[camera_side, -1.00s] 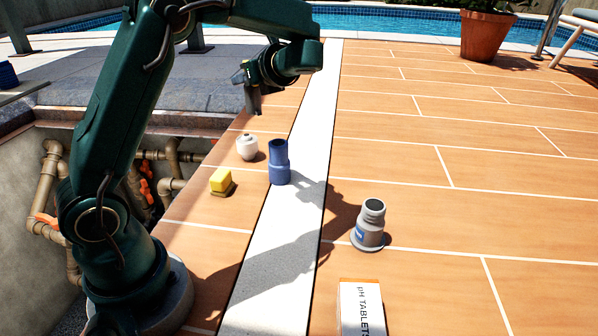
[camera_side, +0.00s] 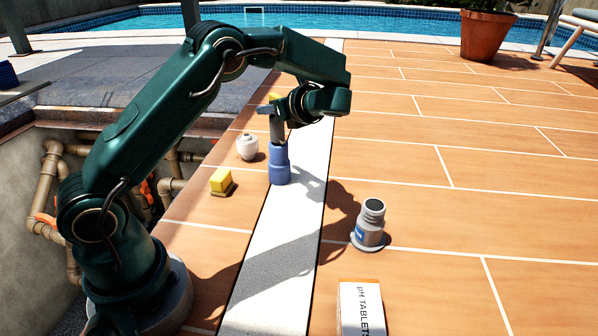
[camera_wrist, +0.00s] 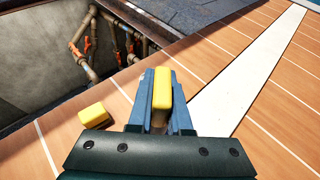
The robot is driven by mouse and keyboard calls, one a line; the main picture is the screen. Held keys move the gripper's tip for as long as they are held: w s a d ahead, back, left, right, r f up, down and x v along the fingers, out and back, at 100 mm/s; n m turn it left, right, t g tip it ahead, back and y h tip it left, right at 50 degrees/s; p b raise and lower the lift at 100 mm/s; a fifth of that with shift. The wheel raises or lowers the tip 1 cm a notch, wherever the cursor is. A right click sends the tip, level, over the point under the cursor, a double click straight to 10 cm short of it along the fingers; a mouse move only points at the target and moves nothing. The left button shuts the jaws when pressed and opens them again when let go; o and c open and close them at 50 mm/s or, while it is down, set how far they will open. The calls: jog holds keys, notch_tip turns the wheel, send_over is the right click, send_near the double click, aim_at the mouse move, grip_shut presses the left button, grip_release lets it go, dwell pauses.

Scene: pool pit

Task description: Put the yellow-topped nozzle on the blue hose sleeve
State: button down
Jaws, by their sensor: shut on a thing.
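My gripper (camera_side: 277,136) is shut on the yellow-topped nozzle. The nozzle's yellow top (camera_wrist: 162,92) shows between the jaws in the wrist view, and a sliver of yellow (camera_side: 274,96) shows by the gripper in the side view. The rest of the nozzle is mostly hidden by the jaws. The blue hose sleeve (camera_side: 280,165) stands upright on the pale strip, directly below my fingertips in the side view. The fingertips overlap its upper end there, and I cannot tell whether the nozzle touches it.
A yellow block on a dark base (camera_side: 221,181) and a white rounded fitting (camera_side: 247,147) stand left of the sleeve. A grey fitting (camera_side: 370,225) and a pH tablets box (camera_side: 361,308) stand to the right. An open pipe pit (camera_wrist: 75,45) lies left of the deck.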

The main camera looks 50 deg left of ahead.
jog(key=shift+f, duration=0.1)
jog(key=c, duration=1.3)
grip_release()
jog(key=o, duration=0.5)
jog(key=shift+c, duration=0.2)
